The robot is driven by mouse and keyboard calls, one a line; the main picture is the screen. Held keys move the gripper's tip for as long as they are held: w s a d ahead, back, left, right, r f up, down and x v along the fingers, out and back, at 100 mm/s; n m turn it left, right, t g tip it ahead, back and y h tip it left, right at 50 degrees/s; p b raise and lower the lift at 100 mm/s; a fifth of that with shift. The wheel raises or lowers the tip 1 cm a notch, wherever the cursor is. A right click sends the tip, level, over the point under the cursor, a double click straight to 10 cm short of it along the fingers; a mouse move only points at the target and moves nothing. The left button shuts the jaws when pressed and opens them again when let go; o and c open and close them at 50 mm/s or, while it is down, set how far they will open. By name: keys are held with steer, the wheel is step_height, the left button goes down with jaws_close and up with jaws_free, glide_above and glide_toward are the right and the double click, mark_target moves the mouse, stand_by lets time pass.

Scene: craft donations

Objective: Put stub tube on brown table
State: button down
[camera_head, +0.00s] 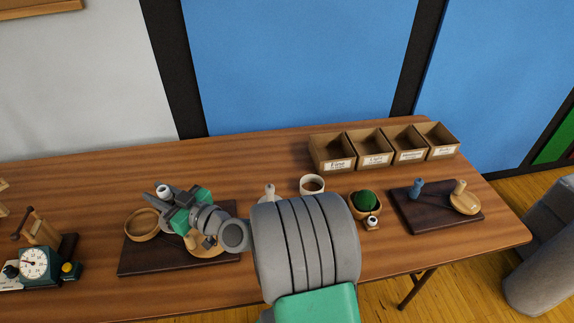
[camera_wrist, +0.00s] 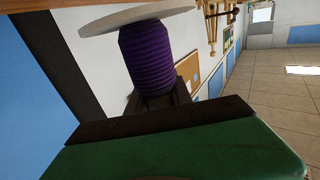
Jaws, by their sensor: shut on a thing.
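My gripper (camera_head: 165,196) is above the left part of the brown wooden table (camera_head: 330,245), over a dark board. It is shut on a purple ribbed spool (camera_wrist: 146,55) with a pale round flange. The flange end shows as a small white ring in the head view (camera_head: 163,189); the rest is hidden by the jaws. I cannot tell whether this spool is the stub tube. A small white-topped spool (camera_head: 372,222) stands right of my arm, and a blue cylinder (camera_head: 416,188) stands on the right dark board.
The left dark board (camera_head: 145,264) holds a wooden ring bowl (camera_head: 142,224). The right dark board (camera_head: 425,222) bears a round wooden piece (camera_head: 464,202). A mug (camera_head: 312,184), a green ball in a bowl (camera_head: 364,202), several labelled boxes (camera_head: 333,153) and a scale (camera_head: 38,264) also stand there.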

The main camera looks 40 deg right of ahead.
steer(key=w+d+m+h+b, duration=0.2)
steer(key=d+m+h+b, duration=0.15)
steer(key=d, duration=1.05)
steer(key=w+d+m+h+b, duration=0.25)
steer(key=d+h+b, duration=0.2)
steer(key=d, duration=1.05)
steer(key=w+d+f, duration=0.3)
steer(key=d+f, duration=0.3)
steer(key=w+d+f, duration=0.3)
steer(key=d+f, duration=0.2)
steer(key=f, duration=0.2)
steer(key=shift+w+d+n+t+p, duration=0.3)
steer(key=shift+d+n+p, duration=0.05)
steer(key=shift+n+p, duration=0.05)
steer(key=shift+f+b, duration=0.35)
steer(key=shift+b, duration=0.15)
steer(key=shift+f+b, duration=0.35)
steer(key=shift+b, duration=0.15)
